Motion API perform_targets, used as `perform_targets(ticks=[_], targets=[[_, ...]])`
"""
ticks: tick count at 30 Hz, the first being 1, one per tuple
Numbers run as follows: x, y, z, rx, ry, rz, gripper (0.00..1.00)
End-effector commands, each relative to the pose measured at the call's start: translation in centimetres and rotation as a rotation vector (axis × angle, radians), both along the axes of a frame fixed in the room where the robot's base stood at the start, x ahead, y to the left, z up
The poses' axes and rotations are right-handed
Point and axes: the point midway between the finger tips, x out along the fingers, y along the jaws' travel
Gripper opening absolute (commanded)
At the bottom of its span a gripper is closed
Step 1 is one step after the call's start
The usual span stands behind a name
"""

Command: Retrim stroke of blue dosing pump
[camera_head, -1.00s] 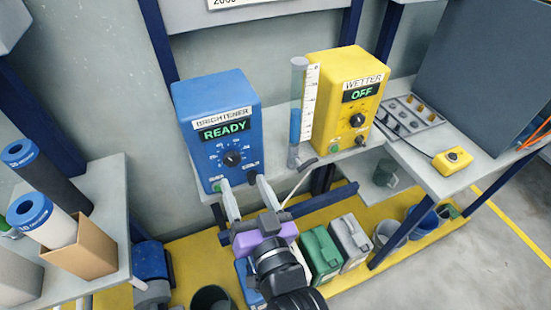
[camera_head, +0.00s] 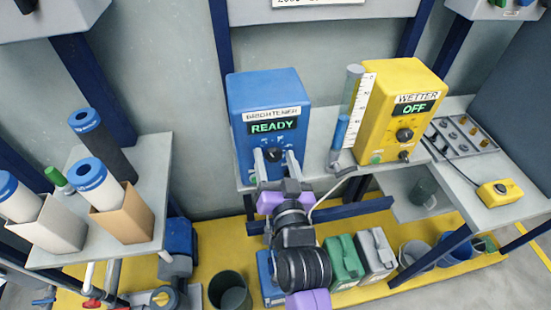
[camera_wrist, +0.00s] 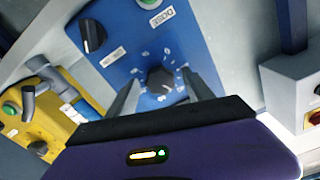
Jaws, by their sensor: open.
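The blue dosing pump (camera_head: 267,100) stands on a grey shelf, labelled BRIGHTENER, its display reading READY. Its black stroke dial (camera_wrist: 160,79), ringed by white marks, shows in the wrist view between my fingertips. My gripper (camera_head: 276,157) is open in front of the pump's face, one finger on either side of the dial. The wrist view shows the spread fingers (camera_wrist: 163,92) with gaps beside the dial; I cannot tell how far the tips are from the panel. A second black knob (camera_wrist: 93,36) and a DOSE label (camera_wrist: 155,15) sit on the same panel.
A yellow WETTER pump (camera_head: 400,105) reading OFF stands right, with a graduated tube (camera_head: 342,125) of blue liquid between the pumps. Filter cartridges (camera_head: 92,180) stand on the left shelf (camera_head: 152,165). Green (camera_head: 343,262) and grey (camera_head: 375,250) canisters stand below.

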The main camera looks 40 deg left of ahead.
Motion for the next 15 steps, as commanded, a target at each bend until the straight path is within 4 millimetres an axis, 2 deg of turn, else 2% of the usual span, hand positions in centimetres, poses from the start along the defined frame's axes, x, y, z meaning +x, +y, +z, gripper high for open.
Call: perform_targets(ticks=[2, 11, 12, 15], targets=[[-0.02, -0.01, -0.02, 0.0, 0.0, 0.0, 0.6], [-0.03, -0.02, -0.03, -0.001, 0.001, 0.0, 0.03], [-0.03, -0.04, -0.03, -0.001, 0.001, 0.0, 0.0], [-0.02, -0.05, -0.17, -0.012, -0.014, 0.0, 0.0]])
